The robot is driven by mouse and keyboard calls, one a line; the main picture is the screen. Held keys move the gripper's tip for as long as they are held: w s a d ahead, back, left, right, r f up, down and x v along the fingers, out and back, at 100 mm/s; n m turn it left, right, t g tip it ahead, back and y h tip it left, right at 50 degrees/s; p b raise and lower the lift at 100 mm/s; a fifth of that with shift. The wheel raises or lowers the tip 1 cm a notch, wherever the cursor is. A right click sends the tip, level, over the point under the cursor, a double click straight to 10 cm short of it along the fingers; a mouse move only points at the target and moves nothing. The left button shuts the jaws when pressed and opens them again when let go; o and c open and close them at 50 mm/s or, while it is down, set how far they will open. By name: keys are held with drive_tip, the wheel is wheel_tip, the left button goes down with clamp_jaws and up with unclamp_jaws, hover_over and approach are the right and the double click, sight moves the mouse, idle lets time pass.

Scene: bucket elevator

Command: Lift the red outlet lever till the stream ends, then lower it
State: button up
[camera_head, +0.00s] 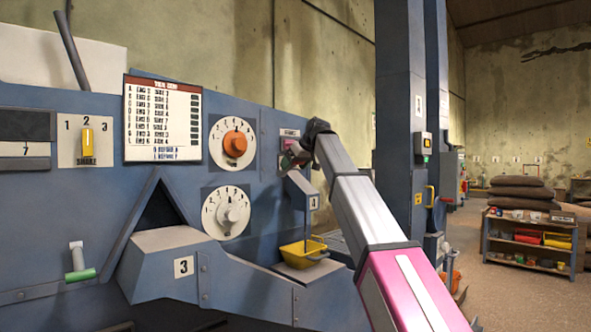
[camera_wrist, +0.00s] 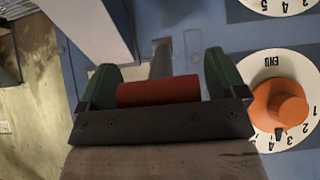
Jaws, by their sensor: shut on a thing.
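The red outlet lever shows in the wrist view as a red cylindrical grip (camera_wrist: 160,91) lying across between two green fingers. My gripper (camera_wrist: 160,79) is shut on it, one finger at each end. In the head view my gripper (camera_head: 297,154) is at the blue panel, above the grey-blue outlet spout (camera_head: 300,188) marked 4, and mostly hides the lever. A thin dark stream (camera_head: 307,226) runs down from the spout to a yellow pan (camera_head: 303,252) on a ledge below.
An orange dial (camera_head: 235,144) and a white dial (camera_head: 230,213) sit left of my gripper. A paper chart (camera_head: 163,118) and a yellow switch (camera_head: 87,141) are further left. A blue column (camera_head: 401,120) stands to the right. A shelf (camera_head: 528,243) and sacks are far right.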

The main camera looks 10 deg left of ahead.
drive_tip(key=shift+w+a+r, duration=0.2)
drive_tip(key=shift+r, duration=0.3)
drive_tip(key=o, duration=1)
drive_tip(key=v, duration=1.1)
drive_tip(key=shift+a, duration=0.1)
drive_tip(key=shift+f, duration=0.2)
